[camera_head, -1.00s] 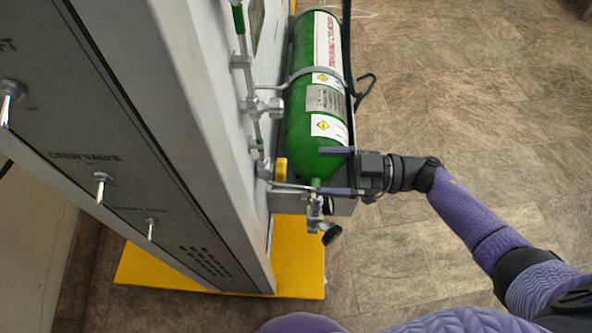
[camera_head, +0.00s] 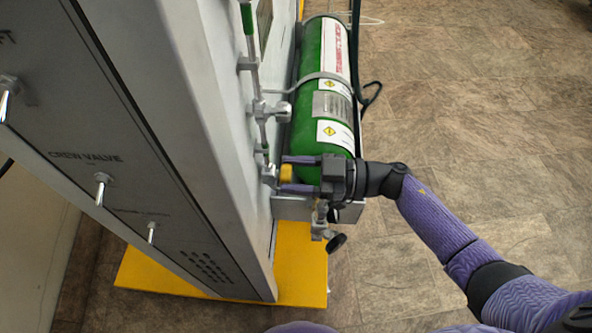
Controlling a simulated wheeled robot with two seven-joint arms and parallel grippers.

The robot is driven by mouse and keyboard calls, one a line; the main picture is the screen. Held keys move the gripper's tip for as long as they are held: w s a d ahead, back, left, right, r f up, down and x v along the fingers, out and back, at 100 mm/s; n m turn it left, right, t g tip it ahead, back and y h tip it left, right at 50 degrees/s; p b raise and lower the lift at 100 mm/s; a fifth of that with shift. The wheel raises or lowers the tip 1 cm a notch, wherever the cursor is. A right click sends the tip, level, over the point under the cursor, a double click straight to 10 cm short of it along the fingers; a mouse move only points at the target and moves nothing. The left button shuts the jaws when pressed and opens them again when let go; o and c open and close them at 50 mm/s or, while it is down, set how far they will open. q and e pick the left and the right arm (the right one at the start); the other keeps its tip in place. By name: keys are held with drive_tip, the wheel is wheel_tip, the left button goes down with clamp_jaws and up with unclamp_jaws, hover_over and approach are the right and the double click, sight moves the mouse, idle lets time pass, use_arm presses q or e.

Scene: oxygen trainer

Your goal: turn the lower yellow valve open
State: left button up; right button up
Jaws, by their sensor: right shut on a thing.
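The lower yellow valve (camera_head: 286,173) is a small yellow handle on the side of the grey cabinet, low on the pipe run. My right gripper (camera_head: 287,174) reaches in from the right with its purple fingers on either side of the valve. It is shut on the valve. How far the valve is turned cannot be told. My left gripper is not in view.
A green oxygen cylinder (camera_head: 318,100) stands strapped beside the cabinet (camera_head: 215,130), just behind my right gripper. A metal fitting with a black knob (camera_head: 336,243) hangs below the gripper. A yellow base (camera_head: 302,262) lies under the cabinet. The floor at the right is clear.

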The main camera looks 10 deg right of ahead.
clamp_jaws()
drive_tip(key=n, duration=0.4)
drive_tip(key=shift+s, duration=0.1)
drive_tip(key=o, duration=1.1)
unclamp_jaws()
drive_tip(key=p+v, duration=0.1)
drive_tip(key=v, duration=0.9)
